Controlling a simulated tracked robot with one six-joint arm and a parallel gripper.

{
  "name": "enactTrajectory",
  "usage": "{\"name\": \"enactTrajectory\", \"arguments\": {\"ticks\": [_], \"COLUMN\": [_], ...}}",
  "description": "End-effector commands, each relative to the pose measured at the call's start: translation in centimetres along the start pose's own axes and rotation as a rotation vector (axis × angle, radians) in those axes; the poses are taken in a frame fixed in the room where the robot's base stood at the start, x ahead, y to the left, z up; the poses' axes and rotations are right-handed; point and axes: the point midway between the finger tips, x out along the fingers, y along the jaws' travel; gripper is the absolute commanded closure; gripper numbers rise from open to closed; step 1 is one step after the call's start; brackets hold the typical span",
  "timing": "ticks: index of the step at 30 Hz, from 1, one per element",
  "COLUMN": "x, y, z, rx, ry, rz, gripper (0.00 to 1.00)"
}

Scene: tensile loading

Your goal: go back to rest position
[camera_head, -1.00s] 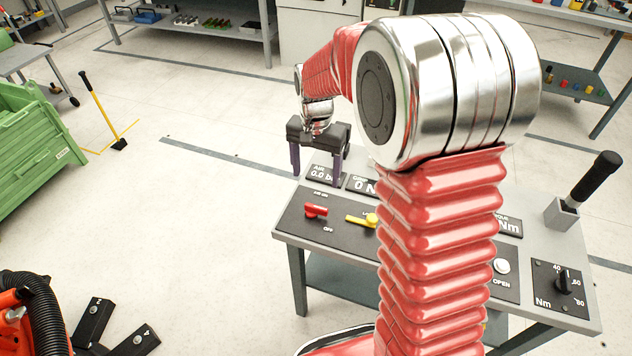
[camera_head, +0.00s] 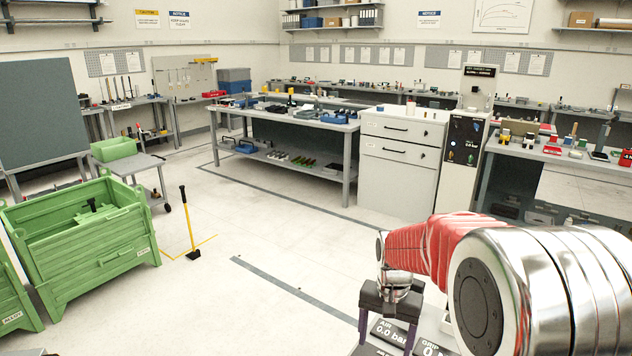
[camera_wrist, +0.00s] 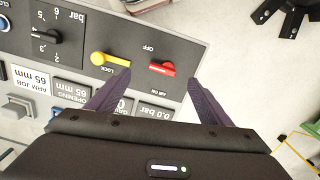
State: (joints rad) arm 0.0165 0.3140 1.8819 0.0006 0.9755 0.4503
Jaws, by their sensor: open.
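My gripper (camera_head: 388,330) shows at the lower right of the head view, pointing down over the corner of a control table. Its two purple fingers stand apart with nothing between them. In the wrist view my gripper (camera_wrist: 158,98) is open above the control panel (camera_wrist: 135,45). A red lever (camera_wrist: 161,69) marked air on and off and a yellow lever (camera_wrist: 110,60) marked lock lie just beyond the fingertips. The fingers appear apart from both levers. Most of the panel is hidden in the head view by my red and chrome arm.
Green crates (camera_head: 80,235) stand at the left. A yellow-handled tool (camera_head: 190,225) stands upright on the floor. A long workbench (camera_head: 285,125) and a white drawer cabinet (camera_head: 400,165) stand behind. The floor between them is clear.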

Motion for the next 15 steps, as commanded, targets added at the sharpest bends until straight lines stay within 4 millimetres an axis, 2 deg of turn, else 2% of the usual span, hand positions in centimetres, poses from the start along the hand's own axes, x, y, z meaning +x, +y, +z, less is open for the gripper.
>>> {"name": "enactTrajectory", "arguments": {"ticks": [7,15], "x": [-1.4,-4.1], "y": [1.5,3.2], "z": [3.2,7.0], "rx": [-0.129,-0.249], "ry": [0.017,0.072], "rz": [-0.007,-0.024], "gripper": [0.27,0.27]}}
